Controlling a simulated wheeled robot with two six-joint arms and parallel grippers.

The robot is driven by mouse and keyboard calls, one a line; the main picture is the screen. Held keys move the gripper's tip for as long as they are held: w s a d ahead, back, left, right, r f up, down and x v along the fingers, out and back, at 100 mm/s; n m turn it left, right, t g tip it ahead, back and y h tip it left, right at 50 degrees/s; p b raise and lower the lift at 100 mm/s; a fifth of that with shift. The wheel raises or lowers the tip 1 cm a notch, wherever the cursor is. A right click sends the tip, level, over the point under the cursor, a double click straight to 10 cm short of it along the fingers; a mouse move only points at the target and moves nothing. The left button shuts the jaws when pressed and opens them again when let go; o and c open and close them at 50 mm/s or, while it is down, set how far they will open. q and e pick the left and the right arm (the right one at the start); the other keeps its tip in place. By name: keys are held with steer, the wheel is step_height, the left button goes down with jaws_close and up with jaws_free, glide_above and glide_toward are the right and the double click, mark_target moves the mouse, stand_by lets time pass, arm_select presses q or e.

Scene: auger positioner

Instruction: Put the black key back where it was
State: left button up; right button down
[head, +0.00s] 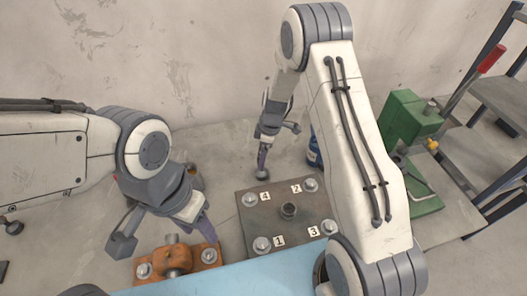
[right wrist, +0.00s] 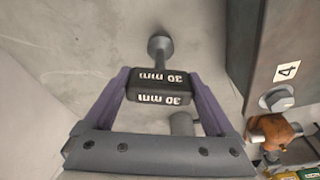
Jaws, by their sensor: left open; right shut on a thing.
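The black key is a black block marked "30 mm" (right wrist: 163,86) with a grey shaft and round end (right wrist: 160,46) in the right wrist view. My right gripper (right wrist: 160,100) is shut on the block, between its two purple fingers. In the head view the right gripper (head: 268,132) is at the back, left of the plate, with the key's shaft (head: 262,160) pointing down. I cannot tell whether its end touches the floor. My left gripper (head: 205,228) is open, above the orange block at the front left. The place where the key was is not clear in these views.
A dark plate (head: 270,222) has bolts numbered 1 to 4 and a central hub. An orange block (head: 207,256) with bolts sits beside a light blue surface (head: 235,279). A blue cylinder (head: 313,152), a green machine (head: 402,118) and a shelf (head: 503,97) stand on the right.

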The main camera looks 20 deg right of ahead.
steer(key=shift+f, duration=0.15)
steer(key=shift+f+b, duration=0.1)
steer(key=shift+b, duration=0.25)
jaws_free()
